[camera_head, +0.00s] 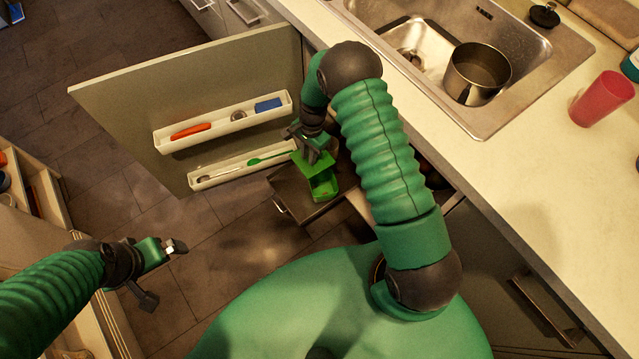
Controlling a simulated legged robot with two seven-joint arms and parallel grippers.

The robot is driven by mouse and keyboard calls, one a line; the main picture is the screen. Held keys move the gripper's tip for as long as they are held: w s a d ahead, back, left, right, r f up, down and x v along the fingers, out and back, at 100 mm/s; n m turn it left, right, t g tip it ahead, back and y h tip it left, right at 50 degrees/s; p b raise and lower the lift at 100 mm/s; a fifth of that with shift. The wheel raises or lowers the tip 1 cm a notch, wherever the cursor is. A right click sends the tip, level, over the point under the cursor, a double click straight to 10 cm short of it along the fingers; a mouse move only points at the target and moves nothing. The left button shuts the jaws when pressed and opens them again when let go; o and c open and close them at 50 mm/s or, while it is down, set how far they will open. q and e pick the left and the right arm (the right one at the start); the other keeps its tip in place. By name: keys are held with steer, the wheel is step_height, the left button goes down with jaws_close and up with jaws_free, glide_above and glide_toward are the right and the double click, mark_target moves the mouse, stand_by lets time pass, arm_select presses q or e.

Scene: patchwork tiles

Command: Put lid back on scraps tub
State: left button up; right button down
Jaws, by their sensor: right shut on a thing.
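My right gripper (312,146) is low beside the open cabinet, shut on a bright green piece (320,161) that looks like the lid. Just below it is a small green tub-like box (323,188) with a darker inside. The gripper partly hides both, and I cannot tell whether the lid touches the tub. The tub is at a dark pulled-out unit (292,190) below the counter. My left gripper (163,272) is open and empty over the floor at the lower left, well away from the tub.
An open cabinet door (120,97) carries two white racks (222,122) with small items, left of my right gripper. The counter (560,150) holds a sink, a metal pot (477,75) and a red cup (601,98). An open drawer (40,190) is at far left.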

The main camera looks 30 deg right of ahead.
arm_select(q)
steer(key=s+b+x, duration=0.3)
steer(key=b+x, duration=0.8)
steer(key=x, duration=0.2)
steer(key=shift+d+f, duration=0.15)
steer(key=shift+f, duration=0.5)
arm_select(e)
steer(key=d+f+m, duration=0.2)
steer(key=f, duration=0.9)
steer(key=d+f+m, duration=0.2)
steer(key=f, duration=0.9)
steer(key=shift+d+t, duration=0.15)
steer(key=shift+t, duration=0.15)
arm_select(q)
steer(key=shift+w+r, duration=0.1)
steer(key=shift+r, duration=0.1)
arm_select(e)
steer(key=shift+w, duration=0.1)
arm_select(q)
steer(key=shift+f, duration=0.1)
arm_select(e)
steer(key=shift+f, duration=0.15)
steer(key=c, duration=2.1)
jaws_free()
steer(key=o, duration=0.9)
